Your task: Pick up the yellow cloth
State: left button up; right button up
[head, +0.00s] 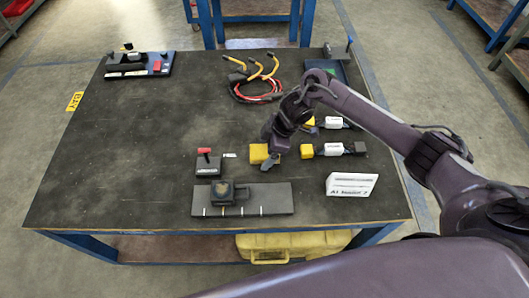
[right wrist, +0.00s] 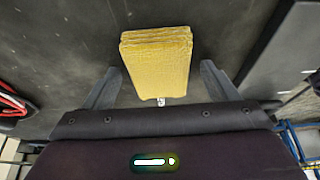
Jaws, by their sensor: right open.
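The yellow cloth (head: 258,153) is a small folded block on the dark table, right of centre in the head view. In the right wrist view the cloth (right wrist: 157,62) shows its folded layers, and its near end lies between my two fingers. My right gripper (head: 271,160) is at the cloth, with its fingers partly hidden in the head view. In the right wrist view my right gripper (right wrist: 160,85) is open, one finger on each side of the cloth with gaps between. My left gripper is not in view.
Close by are a red-handled switch box (head: 207,165), a grey strip (head: 270,200) bearing a black block, yellow-ended connectors (head: 333,149) and a white sign (head: 351,185). Red and yellow cables (head: 257,82) lie behind. The table's left middle is clear.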

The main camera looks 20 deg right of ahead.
jog(key=c, duration=1.1)
jog(key=shift+o, duration=0.2)
